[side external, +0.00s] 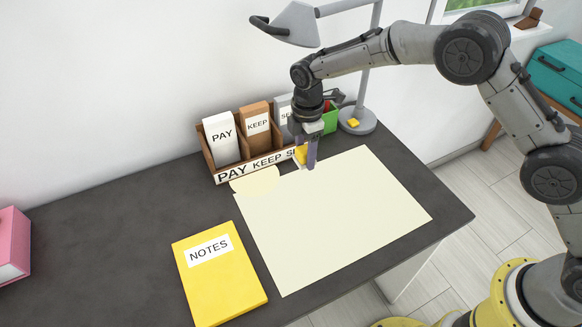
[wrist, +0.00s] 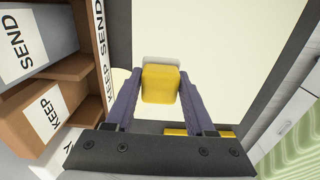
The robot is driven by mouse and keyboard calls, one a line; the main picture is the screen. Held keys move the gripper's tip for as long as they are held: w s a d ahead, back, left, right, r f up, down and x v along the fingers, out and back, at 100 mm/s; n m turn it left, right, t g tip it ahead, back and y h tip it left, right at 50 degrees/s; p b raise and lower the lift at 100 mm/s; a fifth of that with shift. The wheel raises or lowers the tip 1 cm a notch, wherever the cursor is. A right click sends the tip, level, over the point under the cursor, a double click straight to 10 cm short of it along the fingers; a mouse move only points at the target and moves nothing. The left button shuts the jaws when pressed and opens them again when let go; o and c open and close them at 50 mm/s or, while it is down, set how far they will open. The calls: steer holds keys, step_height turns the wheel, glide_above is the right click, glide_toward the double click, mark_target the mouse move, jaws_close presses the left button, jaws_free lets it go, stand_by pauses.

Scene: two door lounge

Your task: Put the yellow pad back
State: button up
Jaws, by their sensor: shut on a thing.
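My gripper (side external: 306,165) is shut on a small yellow pad (side external: 301,153) with a white layer at one end. In the wrist view the pad (wrist: 160,84) sits between the two purple-grey fingers (wrist: 160,90). It is near the front of the wooden sorter, by the back edge of a large cream sheet (side external: 335,215); I cannot tell whether it touches anything below. Another small yellow piece (side external: 353,123) lies on the lamp's base.
The wooden sorter (side external: 240,173) holds upright PAY, KEEP and SEND blocks, with a green item (side external: 331,118) at its right. A grey lamp (side external: 357,117) stands behind. A yellow NOTES book (side external: 222,280) lies front left.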

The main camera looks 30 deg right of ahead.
glide_above(291, 176)
step_height(291, 176, down, 6)
steer(key=shift+r, duration=0.15)
steer(key=shift+f, duration=1.55)
steer(key=shift+f, duration=0.1)
steer(key=o, duration=1.3)
step_height(291, 176, up, 8)
steer(key=shift+f, duration=0.15)
